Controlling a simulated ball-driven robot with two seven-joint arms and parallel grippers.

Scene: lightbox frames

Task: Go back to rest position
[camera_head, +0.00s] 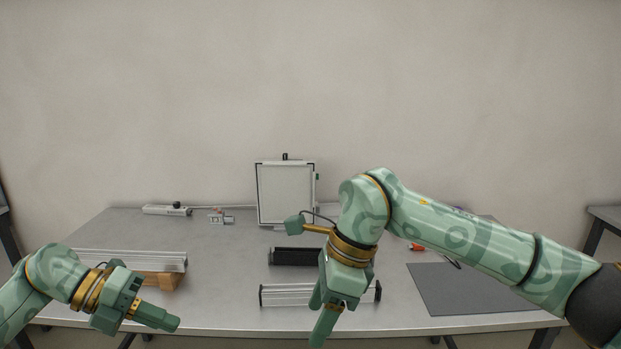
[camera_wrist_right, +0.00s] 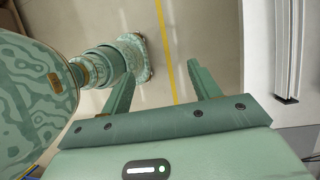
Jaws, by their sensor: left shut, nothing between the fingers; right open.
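My left gripper (camera_head: 174,322) is low at the left front of the table in the head view, its fingers shut together with nothing between them. My right gripper (camera_head: 322,322) hangs at the front middle, pointing down, beside a silver rail. In the right wrist view the right gripper (camera_wrist_right: 160,78) has its two fingers spread apart with nothing between them. Bare floor (camera_wrist_right: 175,45) with a yellow line shows past the fingers.
A framed white panel (camera_head: 285,192) stands at the back of the table (camera_head: 225,290). A silver rail (camera_head: 285,296) and a black bar (camera_head: 293,256) lie mid-table. Another rail (camera_head: 130,262) rests by a wooden block (camera_head: 165,280) at left. A dark mat (camera_head: 465,292) lies right.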

